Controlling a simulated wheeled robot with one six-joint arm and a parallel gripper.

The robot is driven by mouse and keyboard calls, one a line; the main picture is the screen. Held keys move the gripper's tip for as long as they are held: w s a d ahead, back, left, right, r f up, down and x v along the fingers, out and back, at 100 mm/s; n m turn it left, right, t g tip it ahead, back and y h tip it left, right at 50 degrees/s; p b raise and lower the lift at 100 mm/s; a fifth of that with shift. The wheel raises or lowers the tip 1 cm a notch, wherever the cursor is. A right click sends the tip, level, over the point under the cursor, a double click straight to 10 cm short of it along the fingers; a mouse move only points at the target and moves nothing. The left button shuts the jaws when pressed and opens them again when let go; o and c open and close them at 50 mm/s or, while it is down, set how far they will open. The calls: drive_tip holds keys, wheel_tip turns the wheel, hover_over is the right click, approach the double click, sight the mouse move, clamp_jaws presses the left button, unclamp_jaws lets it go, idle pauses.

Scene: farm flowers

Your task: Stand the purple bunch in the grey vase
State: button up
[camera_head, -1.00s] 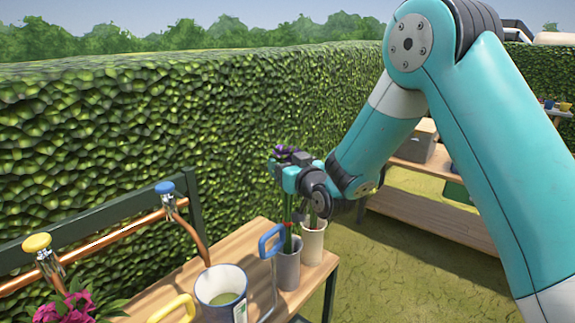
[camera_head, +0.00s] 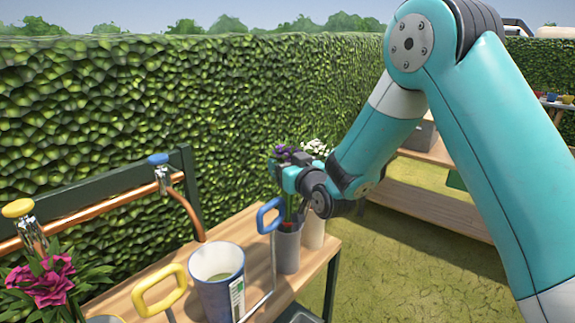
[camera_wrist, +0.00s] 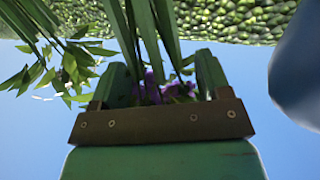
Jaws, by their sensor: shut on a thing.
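My gripper (camera_head: 284,168) is shut on the purple bunch, above the grey vase (camera_head: 288,252) near the bench's right end. The purple blooms (camera_head: 283,150) show just above the jaws. The green stems run down from the jaws to the grey vase's mouth, with a red band near the rim; their lower ends are hidden, seemingly inside the vase. The bunch looks about upright. In the wrist view, purple petals (camera_wrist: 152,88) and long green leaves show between and above the fingers (camera_wrist: 163,82).
A cream vase (camera_head: 314,232) with white flowers (camera_head: 317,148) stands just right of the grey one. A blue-handled tool (camera_head: 270,214), a white-and-blue bucket (camera_head: 217,280), a yellow handle (camera_head: 160,290), taps on a copper pipe and magenta flowers (camera_head: 42,281) are to the left. A hedge stands behind.

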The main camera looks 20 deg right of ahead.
drive_tip(key=o, duration=1.4)
drive_tip(key=shift+o, duration=0.2)
drive_tip(key=shift+f, duration=0.1)
drive_tip(key=s+d+b, duration=0.3)
drive_tip(key=s+b, duration=1.4)
drive_tip(key=shift+d+b, duration=0.2)
drive_tip(key=shift+b, duration=0.15)
drive_tip(key=shift+s, duration=0.1)
